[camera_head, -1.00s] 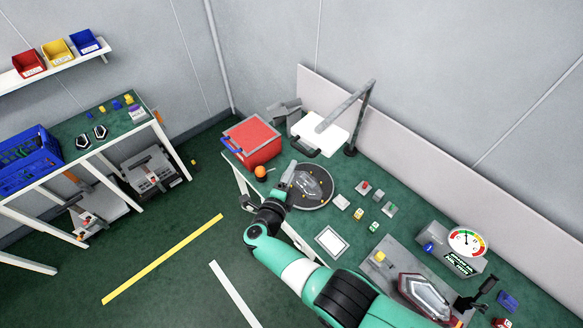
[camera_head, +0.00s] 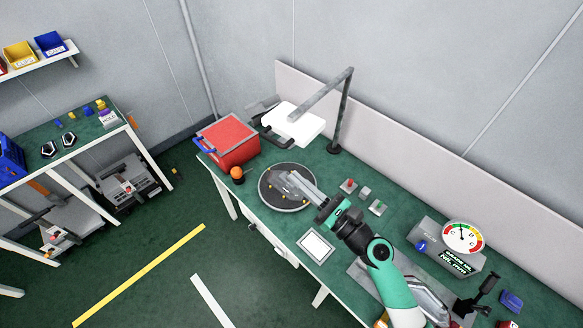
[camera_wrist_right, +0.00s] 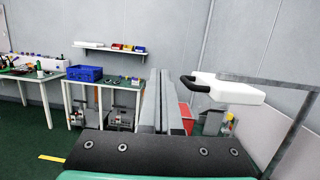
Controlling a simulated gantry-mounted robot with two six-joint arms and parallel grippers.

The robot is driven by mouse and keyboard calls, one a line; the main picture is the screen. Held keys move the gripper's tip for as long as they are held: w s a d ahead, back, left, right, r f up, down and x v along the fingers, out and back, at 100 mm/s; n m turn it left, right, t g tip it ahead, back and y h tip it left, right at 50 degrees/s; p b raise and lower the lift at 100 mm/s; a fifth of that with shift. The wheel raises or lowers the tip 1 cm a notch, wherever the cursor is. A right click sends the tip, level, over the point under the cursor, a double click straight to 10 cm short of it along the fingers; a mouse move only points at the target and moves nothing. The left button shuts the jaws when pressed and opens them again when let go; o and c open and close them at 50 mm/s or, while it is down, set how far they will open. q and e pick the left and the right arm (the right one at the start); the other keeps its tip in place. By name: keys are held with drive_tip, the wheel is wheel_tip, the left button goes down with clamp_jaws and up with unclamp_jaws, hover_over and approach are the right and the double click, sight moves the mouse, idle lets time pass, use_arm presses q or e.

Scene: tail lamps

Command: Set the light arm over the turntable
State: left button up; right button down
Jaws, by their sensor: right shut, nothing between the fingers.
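The light arm has a white lamp panel (camera_head: 293,123) with a dark handle at its left end, hung from a grey post and bar (camera_head: 343,110). The panel hangs behind the round dark turntable (camera_head: 269,203), toward the back wall. In the right wrist view the white panel (camera_wrist_right: 228,89) and its black handle (camera_wrist_right: 194,88) show right of the fingers. My right gripper (camera_head: 278,178) is shut and empty, in front of the turntable in the picture, apart from the panel. My left gripper is not in view.
A red box (camera_head: 228,142) stands left of the panel, with an orange dome (camera_head: 237,172) near the table edge.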

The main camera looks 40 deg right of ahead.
drive_tip(key=s+d+f+m+g+h+b, duration=0.1)
drive_tip(key=s+d+f+m+h, duration=0.15)
drive_tip(key=s+d+f, duration=0.35)
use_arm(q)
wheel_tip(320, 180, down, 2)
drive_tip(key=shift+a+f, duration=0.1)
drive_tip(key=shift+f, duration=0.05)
use_arm(e)
drive_tip(key=w+d+r, duration=0.1)
drive_tip(key=w, duration=1.4)
drive_tip(key=shift+w+r+h, duration=0.3)
drive_tip(key=shift+r+h, duration=0.05)
drive_tip(key=shift+h, duration=0.1)
drive_tip(key=shift+d, duration=0.1)
